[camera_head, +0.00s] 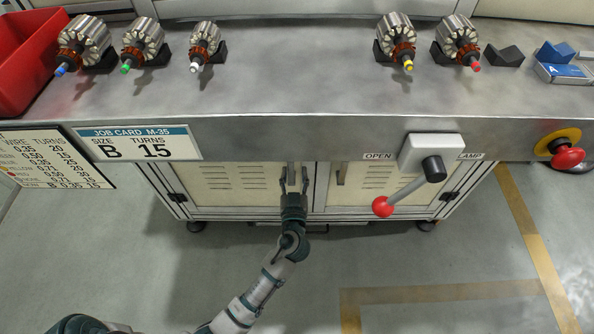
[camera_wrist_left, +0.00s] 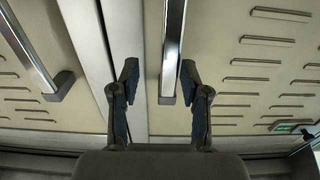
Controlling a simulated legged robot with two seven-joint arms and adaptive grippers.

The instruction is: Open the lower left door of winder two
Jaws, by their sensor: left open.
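The lower left door (camera_head: 225,178) is a cream louvred panel under the bench, and it looks shut. Its upright metal handle (camera_head: 291,170) is near its right edge. My left gripper (camera_head: 293,180) is open at this handle, its arm coming up from below. In the left wrist view the handle (camera_wrist_left: 172,45) lies between the two open fingers (camera_wrist_left: 158,82), with no clear contact on either side. The lower right door (camera_head: 375,180) is also shut; its handle (camera_head: 341,173) shows at the left in the wrist view (camera_wrist_left: 34,48). My right gripper is out of view.
A clamp lever with a red knob (camera_head: 383,206) hangs in front of the right door. A red stop button (camera_head: 567,157) is at the far right. Several armatures (camera_head: 143,40) and a red bin (camera_head: 25,55) are on the bench (camera_head: 290,85). The floor before the doors is clear.

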